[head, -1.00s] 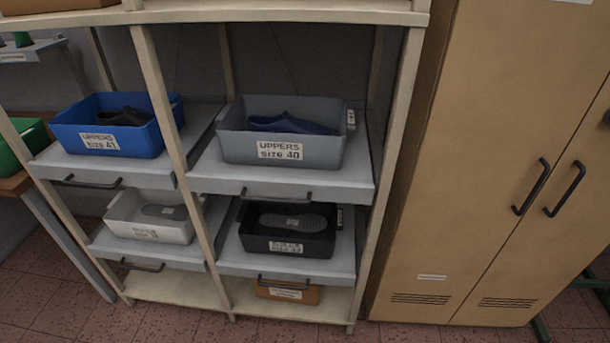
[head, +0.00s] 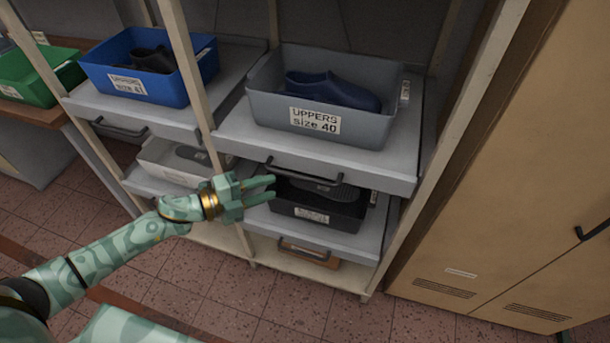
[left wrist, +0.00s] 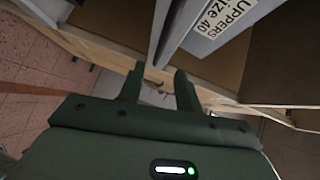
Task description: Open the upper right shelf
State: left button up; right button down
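The upper right shelf (head: 385,174) is a grey pull-out board with a dark bar handle (head: 305,177) on its front edge. It bears a grey bin (head: 262,104) labelled "UPPERS size 40" with a dark blue shoe upper (head: 335,92) inside. The bin's label also shows in the left wrist view (left wrist: 218,18). My left gripper (head: 273,188) is open and empty. In the head view its fingertips appear just below the left end of the handle; no contact shows. In the left wrist view the two fingers (left wrist: 158,82) stand apart. My right gripper is out of view.
Below is the lower right shelf (head: 368,244) with a black bin (head: 335,219). The upper left shelf (head: 95,108) bears a blue bin (head: 190,89). A wooden post (head: 190,70) divides the columns. A tan cabinet (head: 500,200) stands at right. The floor in front is clear.

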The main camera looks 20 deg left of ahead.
aim_at(303, 176)
pick_arm(q)
jog(key=x, duration=1)
jog(key=shift+w+b, duration=0.1)
jog(key=shift+b, duration=0.2)
grip_shut()
